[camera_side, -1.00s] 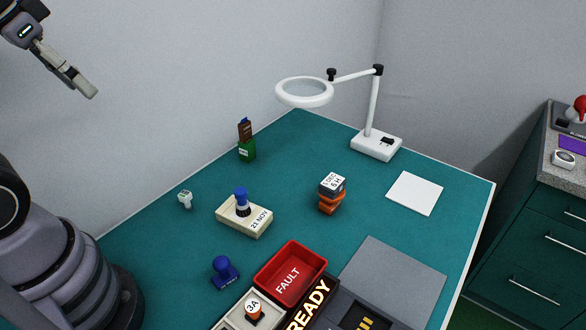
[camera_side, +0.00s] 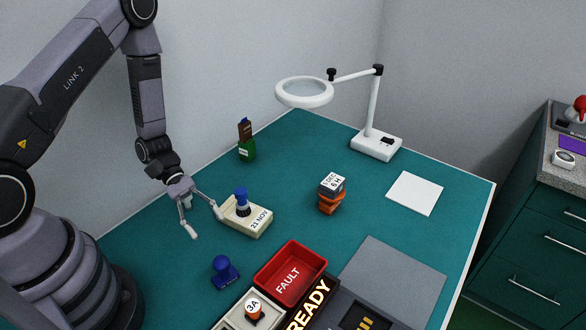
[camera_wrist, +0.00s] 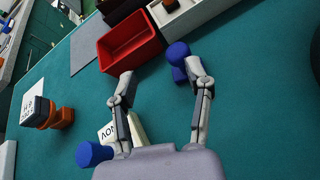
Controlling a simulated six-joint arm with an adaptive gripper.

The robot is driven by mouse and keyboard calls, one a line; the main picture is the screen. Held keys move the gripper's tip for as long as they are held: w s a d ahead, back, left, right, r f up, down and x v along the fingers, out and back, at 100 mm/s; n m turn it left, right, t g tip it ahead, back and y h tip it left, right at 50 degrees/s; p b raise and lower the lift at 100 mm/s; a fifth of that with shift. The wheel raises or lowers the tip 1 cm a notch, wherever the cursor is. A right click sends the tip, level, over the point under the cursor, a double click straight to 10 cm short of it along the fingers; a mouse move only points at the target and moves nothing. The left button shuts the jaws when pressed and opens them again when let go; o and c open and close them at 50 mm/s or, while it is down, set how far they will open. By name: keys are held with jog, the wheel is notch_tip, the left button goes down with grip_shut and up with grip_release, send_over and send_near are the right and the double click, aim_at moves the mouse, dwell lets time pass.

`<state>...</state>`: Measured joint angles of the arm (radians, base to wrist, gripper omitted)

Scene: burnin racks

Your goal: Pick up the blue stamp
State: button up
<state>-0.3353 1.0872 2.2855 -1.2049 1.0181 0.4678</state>
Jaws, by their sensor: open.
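The blue stamp (camera_side: 224,270) stands upright on the green mat, left of the red FAULT tray. In the wrist view the blue stamp (camera_wrist: 179,52) is just beyond my right-hand fingertip, which overlaps part of its base. My gripper (camera_side: 208,226) is open and empty, with its fingers spread and pointing down, above the mat, up and left of the stamp in the side view. In the wrist view my gripper (camera_wrist: 158,72) has bare mat between its fingers. A second blue knob (camera_side: 241,194) tops a cream block (camera_side: 247,218) marked 21 NOV, close beside one finger.
The red tray (camera_side: 268,278) and a pale tray (camera_side: 232,318) with an orange 3A stamp (camera_side: 254,310) lie right and in front of the blue stamp. A grey-and-orange stack (camera_side: 331,194), a green-and-brown item (camera_side: 246,145) and a magnifier lamp (camera_side: 376,143) stand farther back.

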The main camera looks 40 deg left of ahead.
aim_at(221, 269)
jog(key=f+n, duration=0.1)
jog(key=f, duration=0.1)
jog(key=s+f+n, duration=0.1)
jog(key=f, duration=0.1)
jog(key=s+f+n+t, duration=0.1)
jog(key=f, duration=0.1)
jog(key=shift+s+d+h, duration=0.1)
jog(key=shift+d+h, duration=0.3)
jog(key=shift+s+d+f, duration=0.1)
jog(key=shift+d+f, duration=0.1)
jog(key=shift+f, duration=0.15)
jog(key=shift+x, duration=2.25)
grip_shut()
